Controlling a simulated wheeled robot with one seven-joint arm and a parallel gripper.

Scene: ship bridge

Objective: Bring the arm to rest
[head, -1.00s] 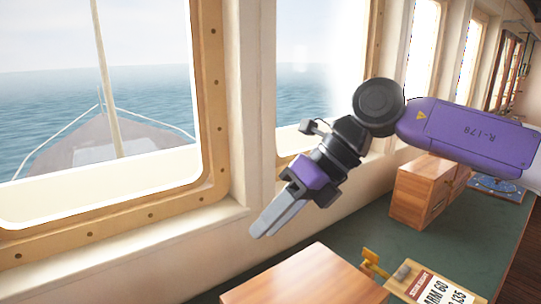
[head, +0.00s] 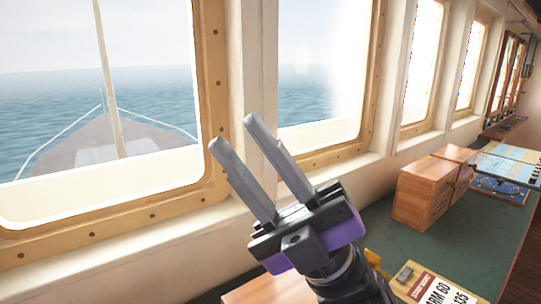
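My gripper (head: 243,137) is in the middle of the head view, pointing up and to the left in front of the window post. Its two grey fingers are apart with nothing between them. The purple and black gripper body and black wrist sit below, over the counter. The rest of my arm runs out of the bottom of the view.
A green-topped counter (head: 400,235) runs along the windows. On it stand a wooden box (head: 421,192), a chart (head: 512,160) and a white card with printed text (head: 440,292). A brown wooden surface (head: 255,290) is partly hidden behind my gripper. Window frames (head: 213,100) are behind.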

